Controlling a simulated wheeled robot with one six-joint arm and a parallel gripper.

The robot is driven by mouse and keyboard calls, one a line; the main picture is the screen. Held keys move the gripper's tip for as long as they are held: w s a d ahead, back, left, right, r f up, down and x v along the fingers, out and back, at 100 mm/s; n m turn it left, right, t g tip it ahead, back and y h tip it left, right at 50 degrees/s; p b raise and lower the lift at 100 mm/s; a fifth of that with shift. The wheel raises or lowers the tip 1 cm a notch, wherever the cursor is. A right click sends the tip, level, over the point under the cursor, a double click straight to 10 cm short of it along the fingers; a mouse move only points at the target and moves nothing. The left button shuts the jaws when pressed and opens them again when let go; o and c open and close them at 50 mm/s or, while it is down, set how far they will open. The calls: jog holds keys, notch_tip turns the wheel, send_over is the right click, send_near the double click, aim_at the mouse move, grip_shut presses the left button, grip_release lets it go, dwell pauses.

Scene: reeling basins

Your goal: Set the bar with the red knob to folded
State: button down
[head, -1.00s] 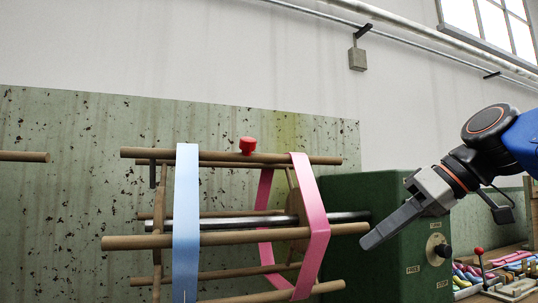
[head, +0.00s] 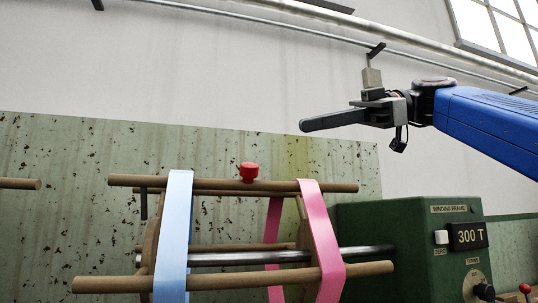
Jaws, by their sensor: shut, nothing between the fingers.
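The red knob (head: 249,171) sits on top of the upper wooden bar (head: 225,184) of the winding frame, at the middle of the head view. The bar lies roughly level. A light blue band (head: 175,225) passes over it on the left and a pink band (head: 322,232) on the right. My gripper (head: 304,126) is shut and empty. It is up and to the right of the knob, apart from it, with its fingers pointing left.
A second wooden bar (head: 235,279) crosses lower in front. A steel shaft (head: 230,258) runs between. Space above the knob is clear.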

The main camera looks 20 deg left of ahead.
jog(key=shift+s+r+n, duration=0.1)
jog(key=shift+r+n, duration=0.1)
jog(key=shift+n, duration=0.1)
jog(key=shift+a, duration=0.1)
send_over(259, 181)
jog(key=s+d, duration=0.2)
jog(key=shift+w+a+f, duration=0.15)
jog(key=shift+f, duration=1.3)
jog(key=shift+w+a+f, duration=0.1)
jog(key=shift+f, duration=1.35)
jog(key=shift+w+a+f, duration=0.3)
jog(key=shift+w+f, duration=0.05)
jog(key=shift+f, duration=0.5)
jog(key=shift+w+a+f, duration=0.3)
jog(key=shift+w+f, duration=0.05)
jog(key=shift+f, duration=0.45)
jog(key=shift+w+a+f, duration=0.3)
jog(key=shift+w+f, duration=0.05)
jog(key=shift+f, duration=0.5)
